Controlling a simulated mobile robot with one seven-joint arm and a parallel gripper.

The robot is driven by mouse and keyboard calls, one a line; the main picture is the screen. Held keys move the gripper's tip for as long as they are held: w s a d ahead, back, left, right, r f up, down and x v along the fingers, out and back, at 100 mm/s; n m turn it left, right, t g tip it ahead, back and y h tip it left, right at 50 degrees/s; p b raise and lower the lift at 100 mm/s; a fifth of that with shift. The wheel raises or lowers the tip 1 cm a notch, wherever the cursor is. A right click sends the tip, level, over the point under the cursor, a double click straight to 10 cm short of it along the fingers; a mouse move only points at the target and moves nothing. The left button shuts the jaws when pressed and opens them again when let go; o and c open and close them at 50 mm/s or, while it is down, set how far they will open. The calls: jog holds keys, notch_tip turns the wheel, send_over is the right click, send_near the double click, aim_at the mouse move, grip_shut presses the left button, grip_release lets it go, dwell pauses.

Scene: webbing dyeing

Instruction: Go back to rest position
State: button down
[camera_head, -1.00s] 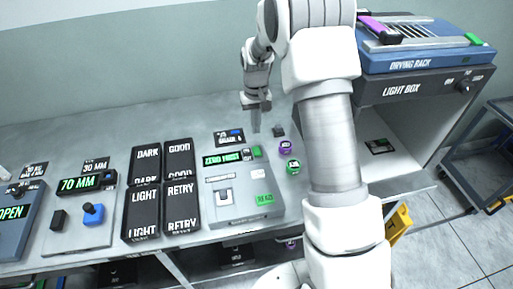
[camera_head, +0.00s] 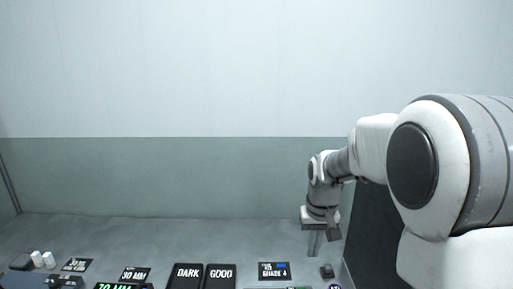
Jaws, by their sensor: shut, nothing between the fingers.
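My gripper (camera_head: 315,252) hangs pointing down over the back right part of the grey table (camera_head: 225,232). Its fingers are shut with nothing between them. My white and grey arm comes in from the right edge and hides much of that side.
The back of the table is clear up to the wall.

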jog(key=s+r+t, duration=0.2)
jog(key=s+r, duration=0.3)
jog(key=s, duration=0.7)
jog(key=s+r+t, duration=0.2)
jog(key=s+r, duration=0.3)
jog(key=s, duration=0.7)
